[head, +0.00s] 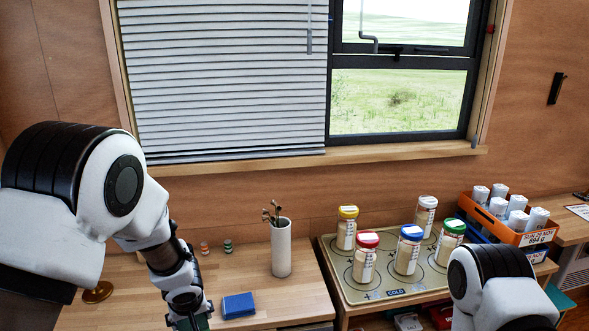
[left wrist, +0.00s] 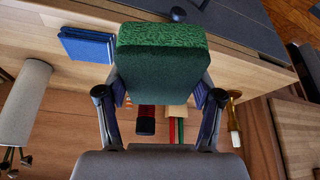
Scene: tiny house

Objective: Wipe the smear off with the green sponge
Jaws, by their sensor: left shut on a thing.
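My left gripper (head: 190,312) is low over the wooden counter at the bottom of the head view. The left wrist view shows its two fingers (left wrist: 160,92) shut on the sides of a green sponge (left wrist: 160,58). The sponge has a rough, lighter green face and a smooth, darker green side. In the head view only a bit of green shows at the bottom edge. I cannot tell whether the sponge touches the counter. I see no smear in either view. My right arm shows at the lower right of the head view, with its gripper out of frame.
A folded blue cloth or pad (head: 238,305) lies on the counter (head: 125,312) beside my left gripper. A white cylinder holder (head: 281,248) stands behind. Several jars with coloured lids stand on a mat (head: 358,292) at right. An orange crate (head: 540,236) of white-topped containers is farther right.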

